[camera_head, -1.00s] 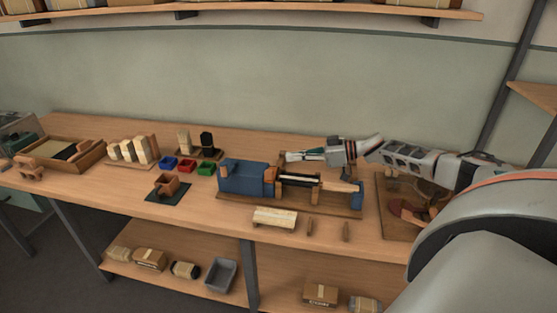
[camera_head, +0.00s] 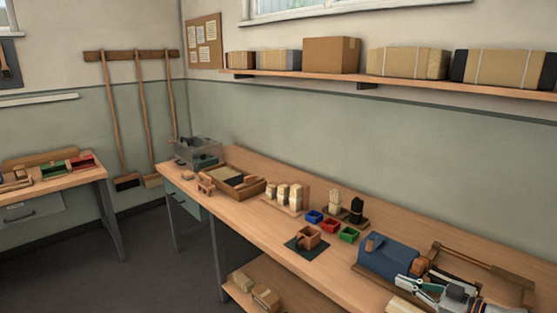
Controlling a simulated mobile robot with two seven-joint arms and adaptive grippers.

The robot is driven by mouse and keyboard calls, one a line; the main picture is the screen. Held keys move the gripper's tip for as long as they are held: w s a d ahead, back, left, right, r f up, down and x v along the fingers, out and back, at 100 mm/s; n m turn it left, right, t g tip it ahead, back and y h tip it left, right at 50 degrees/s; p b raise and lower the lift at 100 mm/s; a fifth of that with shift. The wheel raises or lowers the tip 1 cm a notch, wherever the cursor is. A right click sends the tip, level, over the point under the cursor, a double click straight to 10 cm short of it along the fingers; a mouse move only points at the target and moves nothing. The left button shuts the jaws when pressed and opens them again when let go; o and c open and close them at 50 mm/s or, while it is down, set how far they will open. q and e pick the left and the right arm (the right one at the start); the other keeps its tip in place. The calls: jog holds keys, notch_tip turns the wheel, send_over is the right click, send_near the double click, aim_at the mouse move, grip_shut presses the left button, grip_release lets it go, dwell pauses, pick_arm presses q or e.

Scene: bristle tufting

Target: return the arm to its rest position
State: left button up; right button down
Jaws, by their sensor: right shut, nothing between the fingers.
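My right gripper (camera_head: 405,286) shows at the bottom right edge of the head view, with its grey and black body partly cut off by the frame. Its fingers point left and are shut, with nothing seen in them. It appears beside the right end of the blue block (camera_head: 388,257) on the bench and covers part of the wooden fixture (camera_head: 508,272) there. I cannot tell its height above the bench. The rest of my right arm is out of view. My left gripper is not in view.
The long workbench (camera_head: 262,226) holds a brown block on a dark mat (camera_head: 294,244), blue, red (camera_head: 330,226) and green bins, bristle bundles (camera_head: 283,193) and a wooden tray (camera_head: 231,193). A wall shelf (camera_head: 400,85) carries several parcels. Brooms hang left; floor between benches is clear.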

jog(key=s+a+f+m+t+h, duration=0.1)
jog(key=s+a+f+h, duration=0.15)
jog(key=a, duration=0.35)
jog(key=s+a+f+t+h, duration=0.1)
jog(key=s+a+f+h, duration=0.1)
jog(key=s+a+h, duration=0.3)
jog(key=s+d+f+g+h, duration=0.1)
jog(key=s+d+g+h, duration=0.25)
jog(key=s, duration=0.85)
jog(key=s+d+f+g+h, duration=0.1)
jog(key=s+d+g+h, duration=0.25)
jog(key=s, duration=0.75)
jog(key=w+a+f+m+t+y, duration=0.1)
jog(key=a+f+m+t+y, duration=0.2)
jog(key=a+f+y, duration=0.4)
jog(key=a+f, duration=0.7)
jog(key=a, duration=0.1)
jog(key=shift+w+f+m+y, duration=0.2)
jog(key=shift+w+m+y, duration=0.05)
jog(key=shift+m+y, duration=0.15)
